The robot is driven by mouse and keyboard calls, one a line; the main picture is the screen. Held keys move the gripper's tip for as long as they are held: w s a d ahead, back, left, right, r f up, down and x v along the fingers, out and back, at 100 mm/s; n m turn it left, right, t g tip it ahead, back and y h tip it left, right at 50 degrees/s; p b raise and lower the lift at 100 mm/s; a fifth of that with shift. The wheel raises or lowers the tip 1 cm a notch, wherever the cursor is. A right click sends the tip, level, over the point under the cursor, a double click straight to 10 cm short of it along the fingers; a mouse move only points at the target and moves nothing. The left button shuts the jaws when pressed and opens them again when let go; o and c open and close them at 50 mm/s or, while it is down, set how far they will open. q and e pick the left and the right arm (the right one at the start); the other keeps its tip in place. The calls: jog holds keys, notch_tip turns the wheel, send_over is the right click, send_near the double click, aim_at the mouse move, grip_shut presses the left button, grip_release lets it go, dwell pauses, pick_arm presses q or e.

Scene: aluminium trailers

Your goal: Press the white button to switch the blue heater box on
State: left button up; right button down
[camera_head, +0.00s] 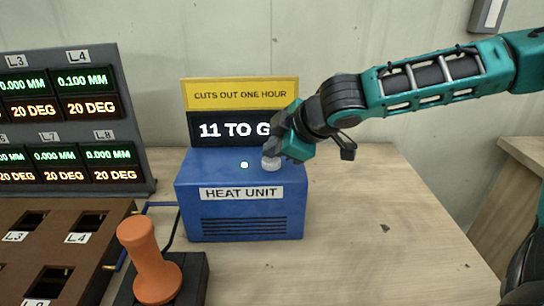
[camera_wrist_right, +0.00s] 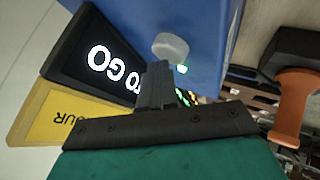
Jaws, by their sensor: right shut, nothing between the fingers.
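The blue heater box (camera_head: 240,225), labelled HEAT UNIT, stands on the table. The round white button (camera_head: 271,163) is on its top, towards the right; it also shows in the wrist view (camera_wrist_right: 170,46). A small lit lamp (camera_head: 244,165) sits left of the button; in the wrist view it looks greenish-white. My right gripper (camera_head: 269,152) is shut and empty, its fingertips just behind or above the button. In the wrist view the fingertips (camera_wrist_right: 157,68) end close to the button. I cannot tell whether they touch. My left gripper is not in view.
A black display (camera_head: 225,129) reading "11 TO G…" and a yellow CUTS OUT ONE HOUR sign (camera_head: 240,94) stand behind the box. An orange-handled tool (camera_head: 148,262) stands front left, beside a brown slotted panel (camera_head: 60,225) and readout board (camera_head: 130,130). The table's right is clear.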

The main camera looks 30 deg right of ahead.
aim_at(274, 161)
dwell(0.5)
jog(key=shift+s+f+b, duration=0.1)
jog(key=shift+f+b, duration=0.35)
jog(key=shift+f, duration=0.05)
jog(key=shift+r, duration=0.1)
jog(key=shift+r+p, duration=0.15)
jog(key=shift+p, duration=0.25)
notch_tip(274, 161, up, 6)
jog(key=p, duration=0.5)
jog(key=shift+r+p, duration=0.2)
jog(key=shift+p, duration=0.2)
jog(key=shift+f, duration=0.1)
